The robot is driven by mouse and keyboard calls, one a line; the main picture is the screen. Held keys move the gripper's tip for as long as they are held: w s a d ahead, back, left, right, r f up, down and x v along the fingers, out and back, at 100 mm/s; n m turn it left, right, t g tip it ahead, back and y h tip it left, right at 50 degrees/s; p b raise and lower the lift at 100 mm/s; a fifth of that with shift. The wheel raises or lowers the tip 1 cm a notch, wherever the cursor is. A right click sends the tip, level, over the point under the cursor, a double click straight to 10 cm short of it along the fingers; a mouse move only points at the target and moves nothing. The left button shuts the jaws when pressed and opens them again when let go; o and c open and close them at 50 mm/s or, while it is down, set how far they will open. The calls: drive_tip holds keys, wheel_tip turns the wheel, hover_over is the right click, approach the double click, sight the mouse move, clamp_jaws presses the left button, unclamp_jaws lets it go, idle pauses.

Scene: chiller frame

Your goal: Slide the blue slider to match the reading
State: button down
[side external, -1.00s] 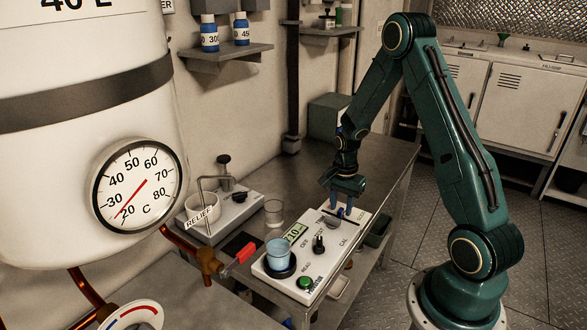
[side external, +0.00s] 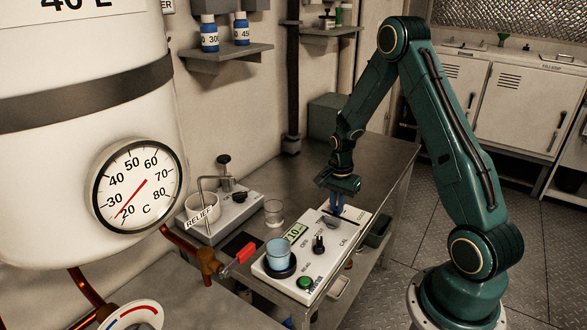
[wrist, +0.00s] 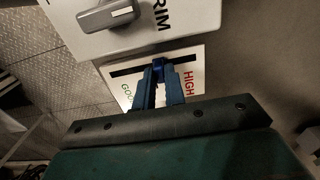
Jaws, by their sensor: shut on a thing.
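In the wrist view a white panel (wrist: 190,75) has a dark slot, with red HIGH at its right and green GOOD at its left. My gripper's blue fingers (wrist: 157,85) are over this slot, shut on a small piece there, taken as the blue slider. In the side view my gripper (side external: 337,208) points down at the far end of the white meter box (side external: 330,253). The box's small green display (side external: 295,232) seems to show 10, though it is hard to read.
The meter box carries a blue cup (side external: 278,252), a black knob (side external: 318,244) and a green button (side external: 305,283). A clear glass (side external: 274,212) and the RELIEF unit (side external: 225,212) stand to its left. A grey lever (wrist: 108,14) marked RIM lies close to the slot panel.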

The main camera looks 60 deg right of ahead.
drive_tip(key=shift+w, duration=2.1)
drive_tip(key=c, duration=1.4)
unclamp_jaws()
drive_tip(key=shift+c, duration=0.2)
drive_tip(key=shift+r, duration=0.1)
wheel_tip(320, 180, up, 14)
